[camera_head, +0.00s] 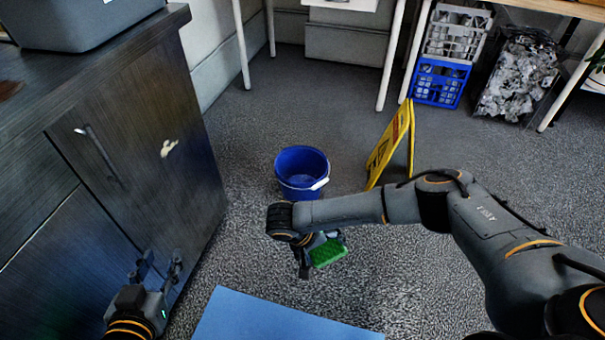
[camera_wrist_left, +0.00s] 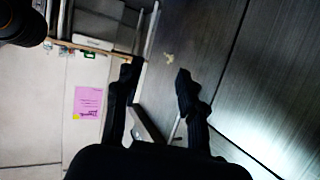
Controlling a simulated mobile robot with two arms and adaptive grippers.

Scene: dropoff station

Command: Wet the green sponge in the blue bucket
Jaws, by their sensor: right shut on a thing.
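The blue bucket (camera_head: 301,172) stands on the floor in the middle of the head view, with a white handle at its right rim. My right gripper (camera_head: 312,258) is shut on the green sponge (camera_head: 328,252) and holds it in front of the bucket, nearer to me and outside it. The sponge is partly covered by the gripper. My left gripper (camera_head: 158,268) is open beside the dark cabinet at the lower left. In the left wrist view its two fingers (camera_wrist_left: 157,75) are apart with nothing between them.
The dark cabinet (camera_head: 150,140) fills the left side. A yellow wet-floor sign (camera_head: 387,147) stands to the right of the bucket. Blue and grey crates (camera_head: 440,82) and a bin (camera_head: 517,75) are at the back right. A blue flat surface (camera_head: 270,320) lies at the bottom.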

